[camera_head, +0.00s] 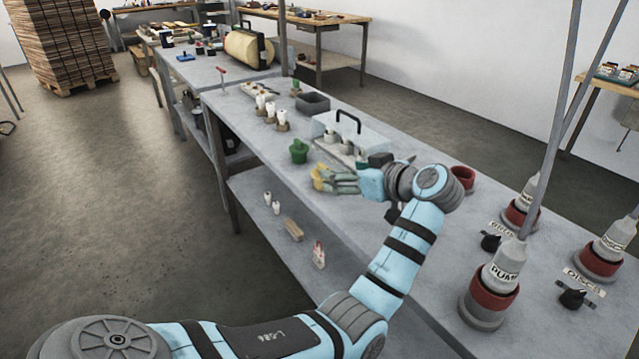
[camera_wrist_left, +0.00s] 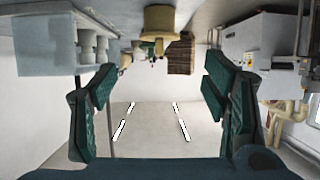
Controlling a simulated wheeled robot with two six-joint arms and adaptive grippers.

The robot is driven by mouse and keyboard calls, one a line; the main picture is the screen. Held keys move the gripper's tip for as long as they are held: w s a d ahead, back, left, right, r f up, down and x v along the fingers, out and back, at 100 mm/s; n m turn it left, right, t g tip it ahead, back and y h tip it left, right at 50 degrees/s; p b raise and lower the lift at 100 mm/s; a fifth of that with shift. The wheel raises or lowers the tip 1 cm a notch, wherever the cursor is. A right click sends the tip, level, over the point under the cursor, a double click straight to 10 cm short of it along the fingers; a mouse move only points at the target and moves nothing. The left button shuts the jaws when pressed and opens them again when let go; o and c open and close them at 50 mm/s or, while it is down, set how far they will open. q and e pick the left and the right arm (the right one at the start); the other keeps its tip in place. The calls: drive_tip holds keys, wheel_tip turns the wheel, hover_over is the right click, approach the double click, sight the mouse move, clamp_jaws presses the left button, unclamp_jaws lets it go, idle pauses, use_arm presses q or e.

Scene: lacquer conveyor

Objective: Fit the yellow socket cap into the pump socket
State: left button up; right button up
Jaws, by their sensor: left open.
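The yellow socket cap (camera_head: 318,172) stands on the bench at the fingertips of my left gripper (camera_head: 338,181), partly hidden by its green fingers. In the left wrist view, which is upside down, a yellow piece (camera_wrist_left: 158,20) shows at the top, centred beyond the open left gripper (camera_wrist_left: 158,82). The fingers are apart and nothing is held. A bottle lettered PUMP (camera_head: 503,266) stands in a red collar on a grey base (camera_head: 482,314) at the front right. A card that seems to read PUMP (camera_head: 499,229) lies behind it. I cannot tell which socket is the pump socket.
A green piece (camera_head: 299,151) stands just behind the yellow cap. A clear case with a black handle (camera_head: 348,121) is close behind the gripper. A red cup-like piece (camera_head: 463,178) stands beyond my wrist. A DISCS bottle (camera_head: 606,249) is at the right.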

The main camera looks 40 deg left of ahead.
sight(324, 166)
use_arm(q)
drive_tip(key=b+x, duration=0.1)
drive_tip(key=x, duration=0.8)
drive_tip(key=shift+a+r+b, duration=0.1)
drive_tip(key=shift+r+b, duration=0.1)
drive_tip(key=shift+b, duration=0.2)
drive_tip(key=shift+w+a+f, duration=0.1)
drive_tip(key=shift+w+a, duration=0.05)
drive_tip(key=shift+a, duration=0.05)
drive_tip(key=shift+c, duration=0.6)
drive_tip(key=shift+d, duration=0.1)
drive_tip(key=c, duration=1.5)
